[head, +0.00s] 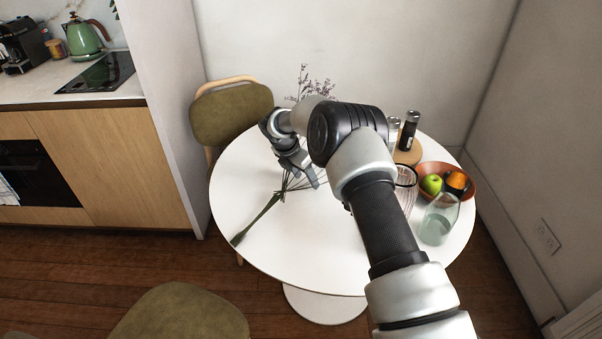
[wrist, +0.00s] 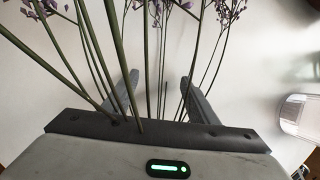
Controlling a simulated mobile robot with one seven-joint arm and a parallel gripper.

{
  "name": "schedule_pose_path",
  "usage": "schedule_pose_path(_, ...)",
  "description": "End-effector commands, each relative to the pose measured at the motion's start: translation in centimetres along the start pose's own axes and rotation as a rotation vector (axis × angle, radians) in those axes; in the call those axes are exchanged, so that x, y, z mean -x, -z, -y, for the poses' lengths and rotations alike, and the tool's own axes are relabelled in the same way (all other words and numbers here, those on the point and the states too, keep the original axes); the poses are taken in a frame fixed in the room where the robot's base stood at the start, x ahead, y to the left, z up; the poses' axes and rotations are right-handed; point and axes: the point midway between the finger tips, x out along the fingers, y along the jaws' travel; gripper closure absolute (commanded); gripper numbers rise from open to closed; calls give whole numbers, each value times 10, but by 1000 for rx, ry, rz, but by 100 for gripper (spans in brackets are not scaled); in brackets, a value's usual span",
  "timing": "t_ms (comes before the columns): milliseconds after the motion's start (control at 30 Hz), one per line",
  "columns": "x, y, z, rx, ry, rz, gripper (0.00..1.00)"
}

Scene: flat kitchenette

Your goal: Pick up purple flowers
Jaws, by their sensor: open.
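The purple flowers (head: 317,83) are a tall bunch with small purple heads, which show above my arm at the back of the round white table in the head view. Their dark green stems (head: 258,217) come together toward the table's left front; the middle of the bunch is hidden behind my arm. My gripper (head: 300,174) is open at the stems. In the wrist view, purple heads (wrist: 228,10) are at the top edge, and several thin stems run down across my open gripper (wrist: 159,82). I cannot tell which stems lie between the fingers.
On the table's right are an orange bowl (head: 467,177) with fruit, a clear glass (head: 438,222), a partly hidden ribbed glass vessel (head: 406,190), and dark bottles (head: 409,131) on a wooden board. A green chair (head: 232,113) stands behind.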

Motion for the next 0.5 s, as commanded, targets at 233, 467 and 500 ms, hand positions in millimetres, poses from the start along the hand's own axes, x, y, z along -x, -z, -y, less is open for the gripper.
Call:
schedule_pose_path(233,0,0,0,0,1,0,80)
schedule_pose_path(467,0,0,0,0,1,0,91)
schedule_pose_path(500,1,0,0,0,0,0,91)
